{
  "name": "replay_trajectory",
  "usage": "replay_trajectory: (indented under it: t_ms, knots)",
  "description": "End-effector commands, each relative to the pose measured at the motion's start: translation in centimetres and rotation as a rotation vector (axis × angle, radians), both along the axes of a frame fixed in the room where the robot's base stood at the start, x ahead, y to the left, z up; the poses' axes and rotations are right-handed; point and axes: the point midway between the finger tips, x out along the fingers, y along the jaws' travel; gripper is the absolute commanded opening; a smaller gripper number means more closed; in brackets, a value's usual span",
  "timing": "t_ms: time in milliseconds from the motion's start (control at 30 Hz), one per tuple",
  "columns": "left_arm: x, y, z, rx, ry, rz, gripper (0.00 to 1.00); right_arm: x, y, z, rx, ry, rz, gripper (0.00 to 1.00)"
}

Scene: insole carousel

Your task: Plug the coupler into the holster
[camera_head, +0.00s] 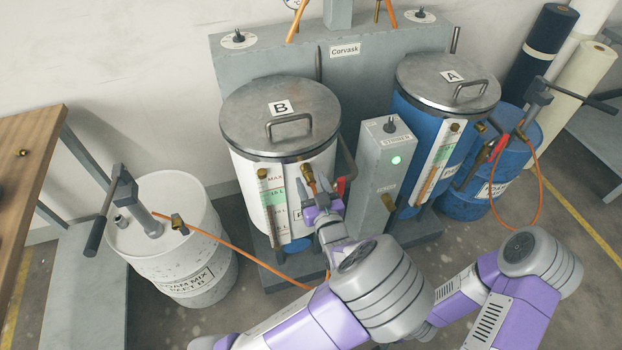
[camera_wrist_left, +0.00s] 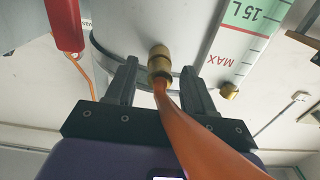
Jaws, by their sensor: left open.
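The brass coupler (camera_head: 309,175) is on the front wall of tank B (camera_head: 240,172), with an orange hose hanging from it. In the left wrist view the coupler (camera_wrist_left: 160,62) sits between the fingers of my left gripper (camera_wrist_left: 157,85), with gaps on both sides. The hose (camera_wrist_left: 190,130) runs back over the gripper's palm. My left gripper (camera_head: 322,202) is open, just below the coupler in the head view. I cannot tell whether the coupler is seated in the tank. I cannot clearly make out the holster. My right gripper is not in view.
A red handle (camera_head: 341,186) is close beside the left gripper. A level gauge (camera_head: 272,205) stands left of the coupler. A grey control box (camera_head: 384,160) stands to the right. A white drum (camera_head: 170,262) with a pump is at left; tank A (camera_head: 411,116) is at right.

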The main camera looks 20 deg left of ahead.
Motion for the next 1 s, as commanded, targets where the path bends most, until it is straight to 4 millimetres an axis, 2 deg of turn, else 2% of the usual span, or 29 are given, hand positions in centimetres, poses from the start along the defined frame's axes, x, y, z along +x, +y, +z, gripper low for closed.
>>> replay_trajectory:
  t_ms: [200, 233, 567, 1000]
  knots:
    - [0.02, -0.01, 0.03, -0.001, -0.001, 0.000, 0.53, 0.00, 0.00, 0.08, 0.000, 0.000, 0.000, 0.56]
    - [0.01, 0.00, 0.03, -0.001, -0.001, 0.000, 0.50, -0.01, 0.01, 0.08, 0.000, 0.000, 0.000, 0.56]
    - [0.01, 0.00, 0.03, -0.001, -0.001, 0.000, 0.00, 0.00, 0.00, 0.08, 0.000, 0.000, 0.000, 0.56]
    - [-0.59, -0.40, 0.08, 0.000, -0.001, 0.000, 0.00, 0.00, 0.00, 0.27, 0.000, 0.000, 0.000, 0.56]
